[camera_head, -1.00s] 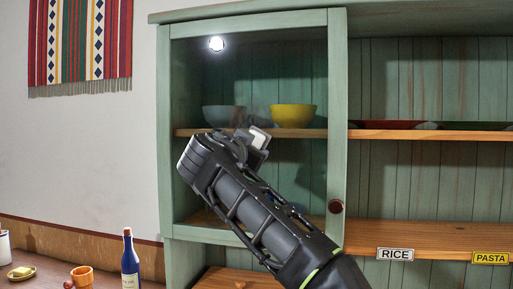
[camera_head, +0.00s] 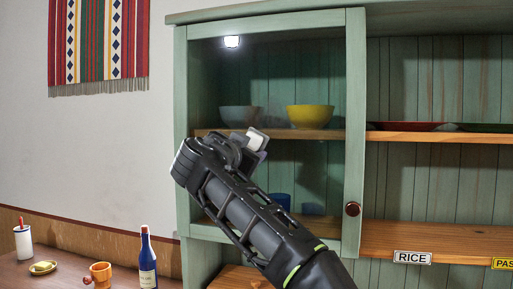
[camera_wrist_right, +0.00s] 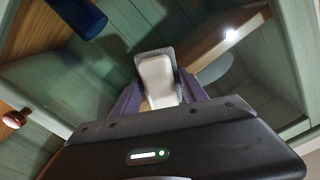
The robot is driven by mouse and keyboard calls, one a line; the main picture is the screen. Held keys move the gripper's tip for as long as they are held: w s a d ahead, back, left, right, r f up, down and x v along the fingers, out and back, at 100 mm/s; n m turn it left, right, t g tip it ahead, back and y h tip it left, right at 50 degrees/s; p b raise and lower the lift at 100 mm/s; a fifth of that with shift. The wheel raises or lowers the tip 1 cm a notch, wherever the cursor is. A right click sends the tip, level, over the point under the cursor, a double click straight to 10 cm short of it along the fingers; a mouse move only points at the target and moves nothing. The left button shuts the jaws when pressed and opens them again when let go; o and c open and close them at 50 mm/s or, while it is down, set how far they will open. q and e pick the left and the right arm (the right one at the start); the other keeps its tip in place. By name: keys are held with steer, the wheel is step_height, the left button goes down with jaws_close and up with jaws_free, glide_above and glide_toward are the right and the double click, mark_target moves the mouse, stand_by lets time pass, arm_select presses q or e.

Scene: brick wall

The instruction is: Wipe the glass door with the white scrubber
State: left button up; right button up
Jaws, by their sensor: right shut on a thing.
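The glass door (camera_head: 225,75) is the left door of the green cabinet in the head view, with a green wooden frame and a round brown knob (camera_head: 352,209) low on its right side. It looks shut. My right gripper (camera_head: 246,148) is in front of the pane, left of its middle, and is shut on the white scrubber (camera_head: 259,137). In the right wrist view, the scrubber (camera_wrist_right: 157,78) sits upright between the fingers of the gripper (camera_wrist_right: 158,97), its grey-edged end toward the glass. I cannot tell whether it touches the glass. My left gripper is not in view.
Behind the glass are a grey-blue bowl (camera_head: 239,116), a yellow bowl (camera_head: 310,116) and a blue cup (camera_head: 280,200). Open shelves (camera_head: 440,137) are right. A blue bottle (camera_head: 147,262), an orange mug (camera_head: 101,274) and a small plate (camera_head: 43,268) stand on the lower-left surface.

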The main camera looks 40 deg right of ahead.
mark_target(261, 141)
steer(key=shift+w, duration=0.1)
steer(key=shift+r+p, duration=1)
steer(key=shift+r, duration=0.15)
steer(key=shift+s+d+f+b, duration=0.15)
steer(key=shift+s+d+b, duration=0.15)
steer(key=shift+s+b, duration=0.2)
steer(key=shift+s+d+b, duration=0.4)
steer(key=shift+s+b, duration=0.1)
steer(key=shift+s, duration=0.1)
steer(key=shift+s+d, duration=0.2)
steer(key=shift+s, duration=0.1)
